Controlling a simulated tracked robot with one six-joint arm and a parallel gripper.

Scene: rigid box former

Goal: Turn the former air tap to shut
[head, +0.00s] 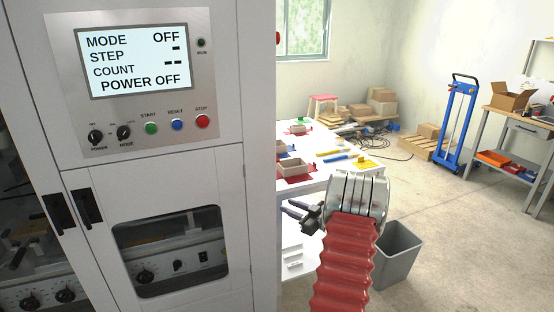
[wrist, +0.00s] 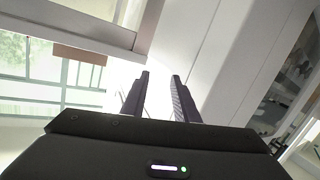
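The former is the tall light-grey cabinet (head: 230,180) on the left of the head view. I cannot make out its air tap for certain in either view. A small red part (head: 277,38) shows at the cabinet's upper right edge; I cannot tell what it is. My gripper (head: 292,211) is in front of the white table, just right of the cabinet. In the wrist view, the two dark fingers of my gripper (wrist: 160,78) stand apart with nothing between them. A pale cabinet-like surface (wrist: 205,50) lies beyond them.
The control panel (head: 140,130) reads MODE OFF and POWER OFF. A white table (head: 345,180) with trays and tools stands behind my gripper. A grey bin (head: 398,255) stands on the floor at its right. A blue hand truck (head: 459,125) stands farther back. Floor between is clear.

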